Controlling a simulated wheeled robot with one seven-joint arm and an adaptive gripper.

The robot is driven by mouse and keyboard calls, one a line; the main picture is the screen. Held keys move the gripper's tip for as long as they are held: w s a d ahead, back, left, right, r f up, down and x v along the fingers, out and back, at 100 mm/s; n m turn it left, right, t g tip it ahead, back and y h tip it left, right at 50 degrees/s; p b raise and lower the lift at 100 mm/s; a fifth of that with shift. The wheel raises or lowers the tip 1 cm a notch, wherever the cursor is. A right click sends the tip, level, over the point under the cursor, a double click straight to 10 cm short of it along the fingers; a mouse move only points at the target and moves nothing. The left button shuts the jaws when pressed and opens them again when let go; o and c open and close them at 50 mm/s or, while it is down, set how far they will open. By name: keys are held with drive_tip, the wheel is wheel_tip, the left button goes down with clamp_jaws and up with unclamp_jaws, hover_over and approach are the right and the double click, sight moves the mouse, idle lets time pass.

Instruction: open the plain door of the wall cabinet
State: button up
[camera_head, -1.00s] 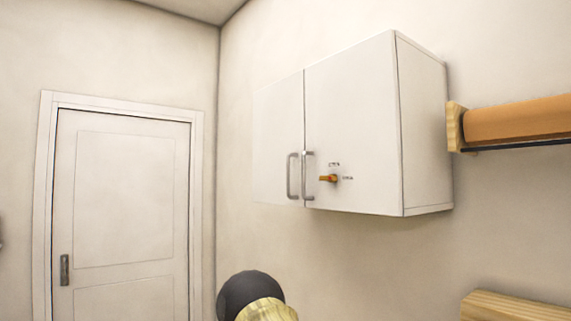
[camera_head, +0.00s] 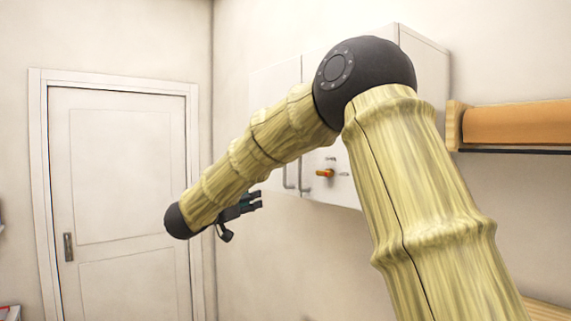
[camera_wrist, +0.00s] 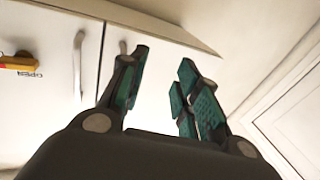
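The white wall cabinet has two shut doors. The plain door (camera_head: 272,115) is the left one in the head view, partly behind my arm, with a grey bar handle (camera_head: 288,179) near its right edge. In the wrist view, the plain door (camera_wrist: 160,85) lies behind my fingers and its handle (camera_wrist: 122,47) shows beside my left finger. My gripper (camera_head: 259,200) is left of the handles in the head view. In the wrist view, my gripper (camera_wrist: 163,65) is open, with nothing visible between its fingers. It seems apart from the handle.
The other cabinet door (camera_wrist: 40,100) has its own handle (camera_wrist: 78,65) and an orange turn latch (camera_head: 325,173). An orange-and-wood shelf (camera_head: 515,125) is on the wall at right. A white room door (camera_head: 120,180) stands at left. The wall below the cabinet looks clear.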

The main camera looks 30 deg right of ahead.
drive_tip(key=s+d+r+m+g+p, duration=0.1)
drive_tip(key=s+r, duration=0.1)
drive_tip(key=r, duration=0.3)
drive_tip(key=s+d+r+m+g, duration=0.1)
drive_tip(key=s+r+g, duration=0.1)
drive_tip(key=r, duration=0.4)
drive_tip(key=p, duration=0.5)
hover_over(285, 183)
drive_tip(key=shift+w+d, duration=0.25)
drive_tip(key=shift+w, duration=0.05)
drive_tip(key=shift+f, duration=0.1)
clamp_jaws()
